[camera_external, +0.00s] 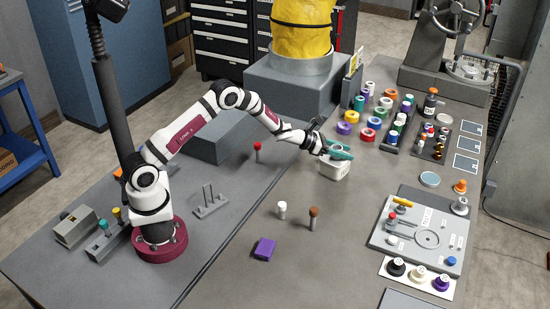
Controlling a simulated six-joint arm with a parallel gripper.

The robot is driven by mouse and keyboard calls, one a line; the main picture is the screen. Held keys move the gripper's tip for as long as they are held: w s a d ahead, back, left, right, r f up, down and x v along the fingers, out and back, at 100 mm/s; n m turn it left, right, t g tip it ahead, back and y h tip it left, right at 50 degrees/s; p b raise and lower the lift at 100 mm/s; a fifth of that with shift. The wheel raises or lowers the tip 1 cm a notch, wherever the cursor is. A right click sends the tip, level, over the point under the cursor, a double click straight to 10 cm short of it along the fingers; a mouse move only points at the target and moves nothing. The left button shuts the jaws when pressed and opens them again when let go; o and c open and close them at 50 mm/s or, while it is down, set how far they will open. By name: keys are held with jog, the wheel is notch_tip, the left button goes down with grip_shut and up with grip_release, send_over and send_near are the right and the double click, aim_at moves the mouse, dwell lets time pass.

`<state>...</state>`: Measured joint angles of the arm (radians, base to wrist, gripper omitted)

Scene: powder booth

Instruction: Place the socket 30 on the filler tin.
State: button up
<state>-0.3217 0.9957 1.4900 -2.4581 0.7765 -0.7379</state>
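My gripper (338,152) is near the middle of the table, with teal parts at its end. It is right above a small white container (333,170), and I cannot tell whether they touch. A small greyish shape shows between the teal parts, too small to tell whether it is held. No label reading socket 30 or filler tin can be read. A round tin with a pale blue top (430,179) lies flat on the right side. A grey metal piece (460,206) stands at the grey board's corner.
Coloured tape rolls (367,135) lie behind my gripper. A white cylinder (282,210), a brown-topped peg (313,218) and a purple block (264,249) stand in front. The grey fixture board (385,233) is at right. Bare table lies between.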

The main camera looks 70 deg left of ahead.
jog(key=o, duration=0.4)
jog(key=shift+s+r, duration=0.2)
jog(key=shift+r, duration=0.1)
jog(key=v, duration=1.2)
jog(key=s+d+r+m+g+h, duration=0.2)
jog(key=s+d+r+m+h, duration=0.1)
jog(key=d+m, duration=0.3)
jog(key=s+d+r+m+g+h, duration=0.1)
jog(key=s+d+r+m+h, duration=0.15)
jog(key=d+m, duration=0.35)
jog(key=s+d+r+m+g, duration=0.2)
jog(key=s+d+m+g, duration=0.3)
jog(key=s+d+m, duration=0.5)
jog(key=s+a+f+m+g+y, duration=0.1)
jog(key=s+a+m+g+y, duration=0.15)
jog(key=s+m, duration=0.45)
jog(key=s+a+f+m+g+y, duration=0.1)
jog(key=s+m+g+y, duration=0.15)
jog(key=s, duration=0.95)
jog(key=s+a+m+y, duration=0.5)
jog(key=a+m, duration=0.2)
jog(key=a, duration=0.2)
jog(key=shift+s+a, duration=0.25)
jog(key=shift+s, duration=0.15)
